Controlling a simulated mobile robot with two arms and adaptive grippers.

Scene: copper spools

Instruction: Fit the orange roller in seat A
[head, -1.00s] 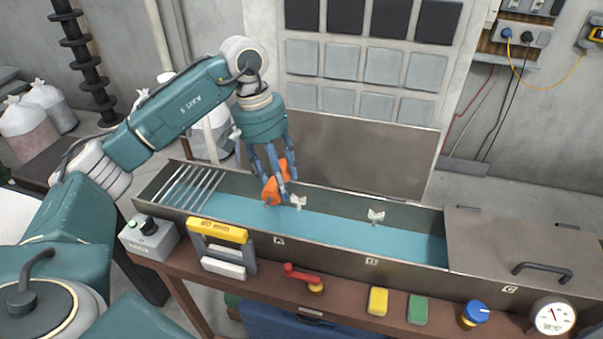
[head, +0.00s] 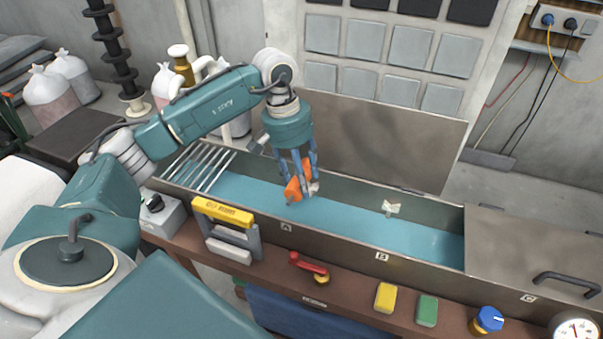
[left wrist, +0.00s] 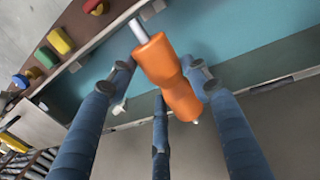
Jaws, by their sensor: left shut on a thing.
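The orange roller (head: 292,190) has a narrowed waist and pale shaft ends. My left gripper (head: 298,178) is shut on it and holds it tilted over the blue-lined trough, close to the pale bracket of seat A (head: 313,189), above the letter A (head: 286,227). The roller partly overlaps the bracket in the head view; I cannot tell whether they touch. In the left wrist view the roller (left wrist: 163,70) lies slantwise between the fingers, with both shaft ends showing. My right gripper is not in view.
The trough (head: 348,228) has another pale bracket at B (head: 390,208). Metal bars (head: 200,167) cross its left end, and a lid with a handle (head: 566,282) covers the right. A yellow-topped frame (head: 222,212) and a red lever (head: 308,263) stand along the front.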

